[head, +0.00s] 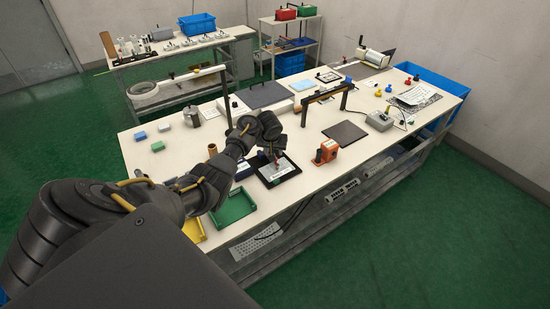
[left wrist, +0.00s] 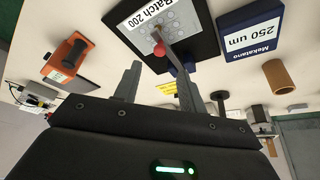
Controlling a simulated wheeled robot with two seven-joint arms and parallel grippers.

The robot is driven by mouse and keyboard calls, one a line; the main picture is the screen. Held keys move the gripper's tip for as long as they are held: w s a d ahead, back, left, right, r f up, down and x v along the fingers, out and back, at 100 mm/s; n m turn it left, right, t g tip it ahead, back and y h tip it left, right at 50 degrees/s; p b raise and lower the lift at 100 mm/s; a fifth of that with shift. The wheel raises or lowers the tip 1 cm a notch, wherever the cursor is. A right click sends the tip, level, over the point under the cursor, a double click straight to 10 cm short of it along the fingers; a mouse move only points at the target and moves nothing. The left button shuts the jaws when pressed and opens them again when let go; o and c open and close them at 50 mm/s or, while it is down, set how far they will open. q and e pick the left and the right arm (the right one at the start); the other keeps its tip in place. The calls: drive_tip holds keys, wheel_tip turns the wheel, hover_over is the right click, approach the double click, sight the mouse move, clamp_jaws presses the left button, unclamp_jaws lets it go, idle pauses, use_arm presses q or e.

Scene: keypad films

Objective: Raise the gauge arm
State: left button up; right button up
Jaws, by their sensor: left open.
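A gauge arm with a red ball tip (left wrist: 159,48) shows in the left wrist view, over a black-framed pad (left wrist: 205,50) with a white film marked "Batch 200" (left wrist: 138,33). In the head view the black-framed pad (head: 285,176) lies near the table's front edge, with a small red part above it. My left gripper (left wrist: 158,78) is open, its two fingers apart just short of the red ball, with nothing seen between them. In the head view my left gripper (head: 268,140) hangs above the pad and hides part of the gauge. My right gripper is not in view.
An orange device with a black knob (head: 327,151) stands right of the pad. A dark blue box marked "250 um" (left wrist: 250,30) and a brown cylinder (left wrist: 278,77) are on its other side. A green tray (head: 233,208) lies in front left. A black bar frame (head: 325,97) stands behind.

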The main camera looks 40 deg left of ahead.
use_arm(q)
drive_tip(key=b+x, duration=0.1)
drive_tip(key=x, duration=0.5)
drive_tip(key=shift+w+a+f+b, duration=0.2)
drive_tip(key=shift+w+f+b, duration=0.2)
drive_tip(key=shift+f, duration=0.2)
drive_tip(key=shift+c, duration=0.3)
drive_tip(key=shift+s, duration=0.1)
clamp_jaws()
